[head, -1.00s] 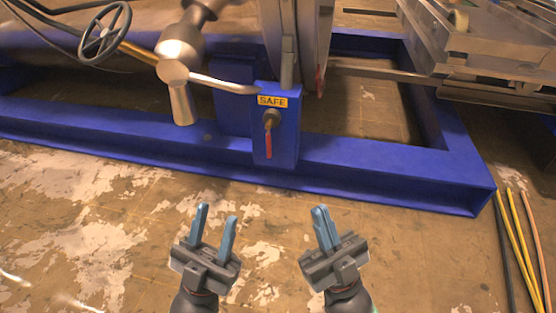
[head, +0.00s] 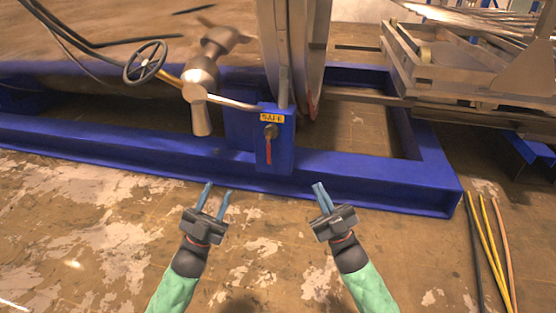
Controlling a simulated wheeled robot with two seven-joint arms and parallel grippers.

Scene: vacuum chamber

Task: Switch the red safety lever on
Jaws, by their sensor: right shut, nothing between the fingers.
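The red safety lever (head: 269,151) hangs straight down from a round dark pivot (head: 270,132) on the front of a blue box (head: 284,157). A yellow label (head: 271,118) reading SAFE is above the pivot. My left gripper (head: 215,200) is open and empty, in front of and below the lever, to its left. My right gripper (head: 320,196) is shut with nothing in it, below the lever and to its right. Neither gripper touches the lever or the box.
A blue frame (head: 370,181) runs across the floor behind my grippers. A metal rack (head: 450,85) stands at right. Cables (head: 490,250) lie on the floor at right.

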